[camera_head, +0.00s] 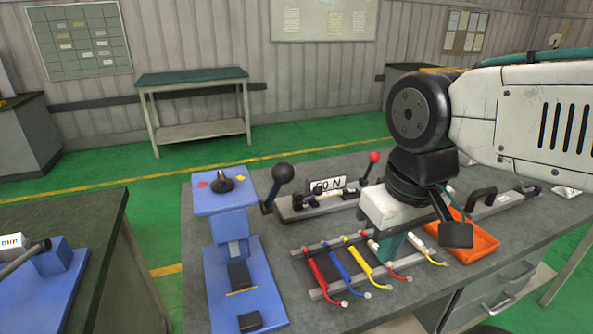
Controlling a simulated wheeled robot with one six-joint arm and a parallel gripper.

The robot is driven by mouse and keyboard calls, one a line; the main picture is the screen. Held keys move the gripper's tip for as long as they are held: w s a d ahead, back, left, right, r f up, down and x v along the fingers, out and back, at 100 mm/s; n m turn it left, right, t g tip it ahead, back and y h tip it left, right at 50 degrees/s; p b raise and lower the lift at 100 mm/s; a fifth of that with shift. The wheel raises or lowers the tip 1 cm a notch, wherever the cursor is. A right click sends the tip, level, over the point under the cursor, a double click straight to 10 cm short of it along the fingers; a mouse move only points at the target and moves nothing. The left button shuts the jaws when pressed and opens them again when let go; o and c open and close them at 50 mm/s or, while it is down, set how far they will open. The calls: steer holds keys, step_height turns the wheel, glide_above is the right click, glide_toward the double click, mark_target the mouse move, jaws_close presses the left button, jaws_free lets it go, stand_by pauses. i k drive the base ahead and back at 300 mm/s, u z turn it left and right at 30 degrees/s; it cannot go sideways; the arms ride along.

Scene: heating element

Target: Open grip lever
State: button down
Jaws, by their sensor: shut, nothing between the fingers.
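I cannot tell which of these is the grip lever. My gripper (388,257) points down in front of the fixture's right side, over the coloured cables. Its teal fingers are shut and empty, apart from both levers. My gripper body hides part of the bench behind it.
A blue stand (238,268) with a black knob is at the left. Red, blue, yellow and white cables (357,262) lie on a rack below my gripper. An orange tray (472,247) and a black-handled rail (505,200) are at the right.

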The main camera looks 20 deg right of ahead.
mark_target(312, 192)
steer(key=z, duration=3.1)
steer(key=k, duration=1.15)
steer(key=u, duration=2)
